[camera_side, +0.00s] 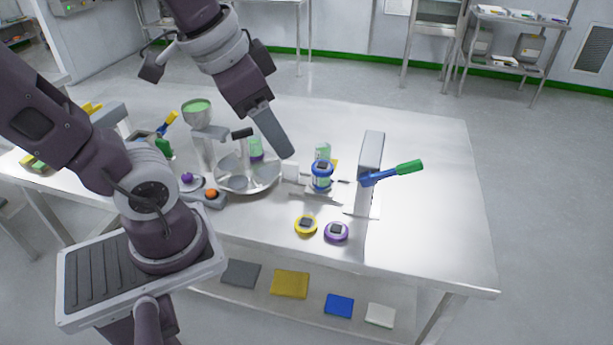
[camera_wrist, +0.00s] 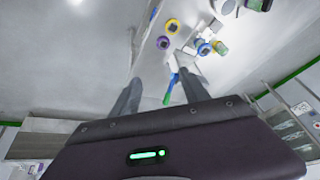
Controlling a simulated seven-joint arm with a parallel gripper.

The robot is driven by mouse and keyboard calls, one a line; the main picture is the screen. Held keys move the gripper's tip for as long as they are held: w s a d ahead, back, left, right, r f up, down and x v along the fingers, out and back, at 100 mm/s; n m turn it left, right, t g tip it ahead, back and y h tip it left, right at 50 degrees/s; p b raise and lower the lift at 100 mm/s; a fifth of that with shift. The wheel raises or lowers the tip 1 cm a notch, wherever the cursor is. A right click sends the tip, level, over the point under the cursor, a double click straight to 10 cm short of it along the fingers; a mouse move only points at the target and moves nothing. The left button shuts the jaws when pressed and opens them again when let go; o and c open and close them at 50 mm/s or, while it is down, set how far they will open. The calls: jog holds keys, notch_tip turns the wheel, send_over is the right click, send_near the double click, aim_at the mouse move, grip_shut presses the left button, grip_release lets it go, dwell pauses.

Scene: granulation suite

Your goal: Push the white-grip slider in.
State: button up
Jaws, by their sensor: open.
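The white grip (camera_side: 290,172) is a small upright block at the left end of a low metal slider, between the steel bowl and a blue-banded jar in the side view. In the wrist view a pale shape near the top (camera_wrist: 215,24) looks like the same grip, but it is small and unclear. My gripper (camera_side: 284,152) hangs above the table, its tip just above and left of the grip in the side view. It also shows in the wrist view (camera_wrist: 160,88), fingers apart with nothing between them, and the grip lies well beyond the fingertips.
The blue-banded jar (camera_side: 321,177) stands right beside the slider. A steel box with a blue lever and green handle (camera_side: 408,167) stands further right. Yellow (camera_side: 305,226) and purple (camera_side: 336,232) round pieces lie in front. The steel bowl (camera_side: 234,182) is left. The table's right end is clear.

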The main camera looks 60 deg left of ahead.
jog(key=w+a+f+m, duration=0.1)
jog(key=w+a, duration=0.1)
jog(key=w, duration=0.1)
jog(key=w+a+f+g, duration=0.1)
jog(key=w+a, duration=0.2)
jog(key=w+a+f+m+g, duration=0.1)
jog(key=w+a, duration=0.1)
jog(key=w, duration=0.1)
jog(key=shift+w+a+f+m, duration=0.2)
jog(key=shift+f+m, duration=0.1)
jog(key=shift+f, duration=0.05)
jog(key=shift+c, duration=1.2)
jog(key=m+g, duration=0.3)
jog(key=m, duration=0.2)
send_over(290, 162)
jog(key=shift+h, duration=0.3)
notch_tip(290, 162, down, 19)
jog(key=shift+w+d+r, duration=0.1)
jog(key=shift+r, duration=0.1)
notch_tip(290, 162, down, 8)
jog(key=shift+r, duration=0.2)
jog(key=shift+c, duration=0.3)
grip_shut()
